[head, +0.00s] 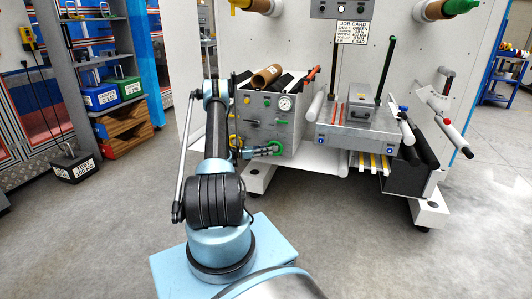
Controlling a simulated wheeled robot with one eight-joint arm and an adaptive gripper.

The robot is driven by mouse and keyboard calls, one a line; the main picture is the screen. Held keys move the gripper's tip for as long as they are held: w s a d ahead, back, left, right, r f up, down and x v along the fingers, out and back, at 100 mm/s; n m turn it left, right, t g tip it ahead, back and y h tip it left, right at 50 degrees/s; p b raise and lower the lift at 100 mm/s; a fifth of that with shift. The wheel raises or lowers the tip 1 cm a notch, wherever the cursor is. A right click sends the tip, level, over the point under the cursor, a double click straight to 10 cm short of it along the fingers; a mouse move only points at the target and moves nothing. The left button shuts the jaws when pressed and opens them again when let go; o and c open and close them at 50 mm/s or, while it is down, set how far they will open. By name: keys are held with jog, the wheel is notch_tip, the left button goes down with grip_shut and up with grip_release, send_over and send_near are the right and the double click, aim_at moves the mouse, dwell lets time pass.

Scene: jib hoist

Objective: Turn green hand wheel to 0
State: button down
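A small green round part (276,146), which looks like the green hand wheel, sits low on the front of the grey control box (255,105). My gripper (268,151) is at the end of my arm, right at this green part. It partly covers the part, and I cannot tell whether they touch. The fingers are too small and dark to show whether they are open or shut. No scale or 0 mark by the wheel can be read.
The box carries a round gauge (285,103), a yellow knob (246,99) and rolls on top. To its right is a grey table unit (345,132) with upright posts. A job card (352,32) hangs above. Shelves (95,70) stand left. The grey floor (370,240) in front is clear.

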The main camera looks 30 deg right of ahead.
jog(key=shift+w+r, duration=0.15)
jog(key=shift+w, duration=0.15)
jog(key=r+m+t+y, duration=0.1)
jog(key=y, duration=0.1)
jog(key=r+m+t+y, duration=0.1)
jog(key=y, duration=0.1)
jog(key=r+m+t+y, duration=0.1)
jog(key=y, duration=0.1)
jog(key=shift+s+d+r+m+t, duration=0.3)
jog(key=shift+s+r+t, duration=0.05)
jog(key=shift+t, duration=0.05)
jog(key=t+y, duration=0.1)
jog(key=d+r+m+t+y, duration=0.1)
jog(key=shift+s+r+y, duration=0.1)
jog(key=shift+s+y, duration=0.2)
jog(key=shift+s, duration=0.1)
jog(key=shift+s+d+r+m+t+y, duration=0.2)
jog(key=shift+m+t+y, duration=0.1)
jog(key=shift+t+y, duration=0.25)
jog(key=shift+s+d+r+m+t+y, duration=0.2)
jog(key=shift+m+t+y, duration=0.1)
jog(key=shift+t+y, duration=0.25)
